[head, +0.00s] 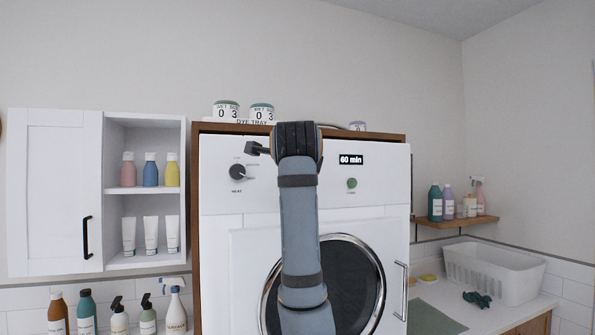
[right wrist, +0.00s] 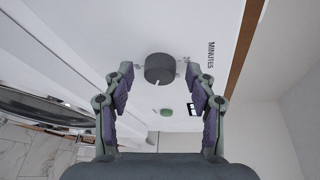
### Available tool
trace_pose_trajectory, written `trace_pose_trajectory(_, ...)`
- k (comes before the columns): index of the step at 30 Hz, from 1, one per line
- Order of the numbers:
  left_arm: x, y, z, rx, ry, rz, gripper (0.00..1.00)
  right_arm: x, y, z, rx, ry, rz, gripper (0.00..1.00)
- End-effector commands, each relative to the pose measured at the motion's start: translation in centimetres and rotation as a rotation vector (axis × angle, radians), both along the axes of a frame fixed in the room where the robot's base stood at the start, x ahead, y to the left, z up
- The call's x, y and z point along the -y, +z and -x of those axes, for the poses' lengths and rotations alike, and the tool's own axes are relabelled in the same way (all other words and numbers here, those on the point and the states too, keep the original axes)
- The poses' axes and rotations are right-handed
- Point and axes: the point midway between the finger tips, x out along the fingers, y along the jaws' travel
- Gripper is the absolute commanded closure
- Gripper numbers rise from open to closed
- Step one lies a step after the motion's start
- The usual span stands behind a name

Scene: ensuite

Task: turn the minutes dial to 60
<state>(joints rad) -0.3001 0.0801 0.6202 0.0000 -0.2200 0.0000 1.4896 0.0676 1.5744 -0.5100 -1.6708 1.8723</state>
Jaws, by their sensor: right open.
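The minutes dial (right wrist: 159,68) is a dark grey round knob on the white machine front in the right wrist view, with a small white mark on its edge toward the bottom of the picture. The word MINUTES is printed to its right there. My right gripper (right wrist: 158,73) is open, its fingertips on either side of the dial with a visible gap on each side. The display (head: 351,160) reads 60 min in the head view. There my arm hides the minutes dial and most of the right gripper. My left gripper is not in view.
The heat dial (head: 237,171) is left of my arm, and a green button (head: 351,183) is under the display. The round door (head: 352,285) is below. Jars (head: 262,112) stand on top. A shelf cabinet (head: 145,190) is left; a white basket (head: 492,270) is right.

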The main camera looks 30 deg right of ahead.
Motion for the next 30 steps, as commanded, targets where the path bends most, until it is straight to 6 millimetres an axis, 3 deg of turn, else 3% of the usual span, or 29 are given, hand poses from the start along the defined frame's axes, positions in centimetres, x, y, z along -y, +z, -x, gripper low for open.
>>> trace_pose_trajectory(5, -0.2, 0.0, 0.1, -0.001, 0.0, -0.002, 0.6, -0.8, 0.3, 1.0, 0.004, 0.002, 0.0, 0.43)
trace_pose_trajectory(18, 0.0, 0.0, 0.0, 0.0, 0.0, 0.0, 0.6, -6.0, 1.8, 8.8, 0.003, 0.003, 0.0, 0.43)
trace_pose_trajectory(30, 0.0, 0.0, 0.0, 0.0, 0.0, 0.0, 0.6, -6.5, 1.9, 9.9, 0.0, 0.0, 0.0, 0.43)
